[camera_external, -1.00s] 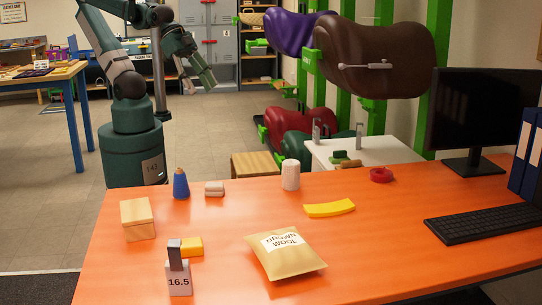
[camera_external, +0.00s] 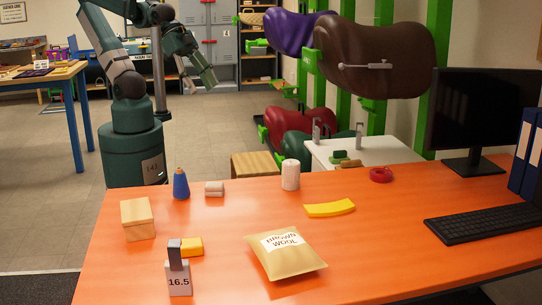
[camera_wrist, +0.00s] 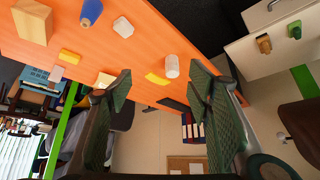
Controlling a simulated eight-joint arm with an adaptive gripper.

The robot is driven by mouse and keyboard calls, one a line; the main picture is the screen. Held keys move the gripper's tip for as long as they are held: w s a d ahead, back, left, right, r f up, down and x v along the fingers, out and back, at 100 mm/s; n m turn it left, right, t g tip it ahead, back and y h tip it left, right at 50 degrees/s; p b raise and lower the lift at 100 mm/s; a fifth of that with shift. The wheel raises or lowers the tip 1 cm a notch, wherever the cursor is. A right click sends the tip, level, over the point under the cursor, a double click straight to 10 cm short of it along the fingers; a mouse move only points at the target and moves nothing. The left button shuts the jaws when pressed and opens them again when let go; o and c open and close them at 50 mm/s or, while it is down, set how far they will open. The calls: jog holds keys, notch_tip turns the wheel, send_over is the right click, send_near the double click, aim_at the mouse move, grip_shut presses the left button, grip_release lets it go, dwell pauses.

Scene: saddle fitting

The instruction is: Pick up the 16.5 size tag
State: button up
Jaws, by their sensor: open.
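The 16.5 size tag (camera_external: 179,281) is a light block marked "16.5" with a dark grey upright piece on top. It stands at the front left of the orange desk. In the wrist view it seems to be the small pale block (camera_wrist: 56,73) beside the yellow block, its number not readable. My gripper (camera_external: 199,84) is raised behind the desk's far edge, well away from the tag. In the wrist view its two green, textured fingers (camera_wrist: 160,90) are spread apart with nothing between them.
Near the tag are a yellow block (camera_external: 190,247), a wooden box (camera_external: 138,220) and a brown wool bag (camera_external: 296,262). A blue cone (camera_external: 181,184), a white roll (camera_external: 290,175) and a yellow curved piece (camera_external: 329,208) stand farther back. The desk (camera_external: 220,285) is bare to the tag's right.

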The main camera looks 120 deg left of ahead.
jog(key=w+d+r+m+h+p, duration=0.1)
jog(key=w+d+r, duration=0.2)
jog(key=w+d, duration=0.35)
jog(key=w+d+r+m, duration=0.2)
jog(key=w+d, duration=0.1)
jog(key=w, duration=0.6)
jog(key=m+g+h+p, duration=0.2)
jog(key=m+g+p, duration=0.1)
jog(key=m, duration=0.2)
send_over(175, 243)
jog(key=s+a, duration=0.4)
jog(key=a, duration=1.3)
notch_tip(175, 243, down, 10)
jog(key=shift+m+g, duration=0.5)
jog(key=shift+m, duration=0.4)
jog(key=w+d+f, duration=0.1)
jog(key=d+f, duration=0.3)
jog(key=d, duration=0.1)
jog(key=w+d+f, duration=0.1)
jog(key=d+f, duration=0.3)
jog(key=d, duration=0.1)
jog(key=w+d+f+p, duration=0.1)
jog(key=d+f, duration=0.2)
jog(key=d, duration=0.2)
jog(key=shift+w+d+f, duration=0.3)
jog(key=shift+d+f, duration=0.05)
jog(key=shift+f, duration=0.05)
jog(key=shift+d+f, duration=0.45)
jog(key=shift+x, duration=1.3)
